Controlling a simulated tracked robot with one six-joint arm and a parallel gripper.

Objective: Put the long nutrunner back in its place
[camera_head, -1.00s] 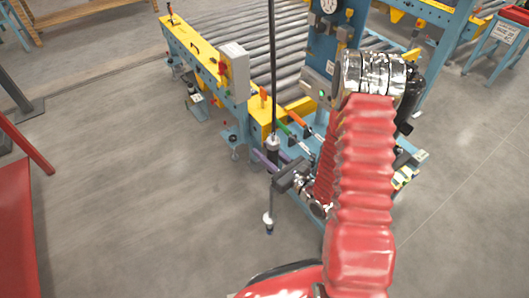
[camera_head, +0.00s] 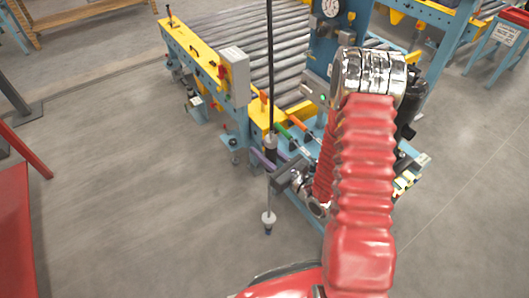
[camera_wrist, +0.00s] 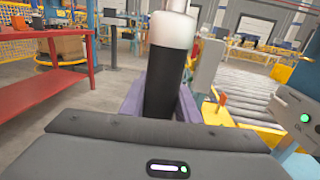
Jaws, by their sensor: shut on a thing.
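The long nutrunner (camera_head: 269,200) is a tall, thin upright tool with a dark grip, a pale lower shaft and a light collar near its foot. A dark rod or line (camera_head: 269,70) runs up from it out of the head view. My gripper (camera_head: 265,160) is shut around its dark grip, with purple fingers on both sides. In the wrist view, the nutrunner's black grip and white upper part (camera_wrist: 167,70) stand between the purple fingers of my gripper (camera_wrist: 160,100). The nutrunner's foot appears above the floor. I cannot make out its place.
A roller conveyor (camera_head: 225,45) with a yellow-and-blue frame and a grey box (camera_head: 234,75) lies just behind the nutrunner. A blue station post (camera_head: 325,50) with a gauge stands right of it. Coloured handles (camera_head: 290,138) sit close by. Floor at left is clear; a red table (camera_head: 15,230) stands far left.

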